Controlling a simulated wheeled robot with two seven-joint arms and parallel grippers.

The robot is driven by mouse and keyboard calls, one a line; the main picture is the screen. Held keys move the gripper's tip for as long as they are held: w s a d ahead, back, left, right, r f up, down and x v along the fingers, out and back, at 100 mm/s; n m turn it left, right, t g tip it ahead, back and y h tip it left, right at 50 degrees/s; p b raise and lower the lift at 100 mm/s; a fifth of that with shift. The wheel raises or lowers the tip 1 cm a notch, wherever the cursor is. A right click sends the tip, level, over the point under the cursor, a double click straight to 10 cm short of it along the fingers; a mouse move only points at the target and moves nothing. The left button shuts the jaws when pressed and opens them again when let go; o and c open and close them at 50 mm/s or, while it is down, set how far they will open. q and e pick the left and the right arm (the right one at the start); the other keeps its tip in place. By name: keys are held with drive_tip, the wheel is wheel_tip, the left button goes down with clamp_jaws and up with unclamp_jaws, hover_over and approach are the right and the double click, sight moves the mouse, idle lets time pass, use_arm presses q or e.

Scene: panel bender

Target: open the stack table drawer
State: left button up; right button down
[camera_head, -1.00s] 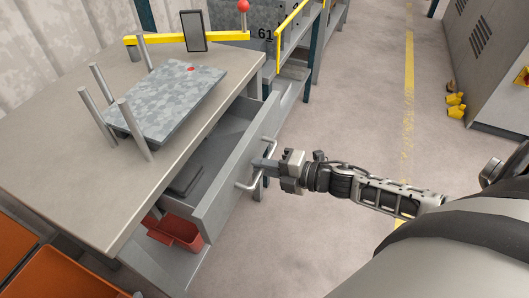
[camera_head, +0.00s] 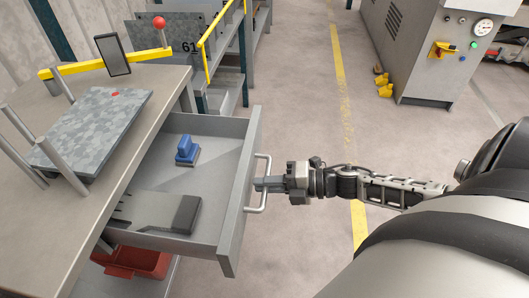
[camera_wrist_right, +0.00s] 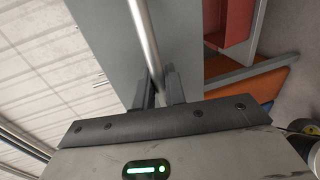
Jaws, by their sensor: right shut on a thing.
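The stack table (camera_head: 160,97) stands at the left with its grey drawer (camera_head: 217,165) pulled well out toward the right. Inside the drawer lie a blue stamp-like block (camera_head: 187,150) and a dark grey flat object (camera_head: 165,211). The bar handle (camera_head: 258,188) is on the drawer's front. My right gripper (camera_head: 268,184) is shut on the handle. In the right wrist view the handle bar (camera_wrist_right: 146,38) runs between the two fingers (camera_wrist_right: 159,90). My left gripper is not in view.
A stack of grey sheets (camera_head: 95,130) lies on the tabletop among upright metal posts. A red bin (camera_head: 132,262) sits below the drawer. A grey machine cabinet (camera_head: 432,50) stands at the back right. The floor right of the drawer is clear.

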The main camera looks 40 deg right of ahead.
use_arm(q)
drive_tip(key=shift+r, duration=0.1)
use_arm(e)
drive_tip(key=c, duration=1.5)
unclamp_jaws()
drive_tip(key=shift+w, duration=0.1)
drive_tip(key=shift+c, duration=0.2)
use_arm(q)
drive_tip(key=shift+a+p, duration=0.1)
drive_tip(key=shift+p, duration=0.45)
use_arm(e)
drive_tip(key=v, duration=1.6)
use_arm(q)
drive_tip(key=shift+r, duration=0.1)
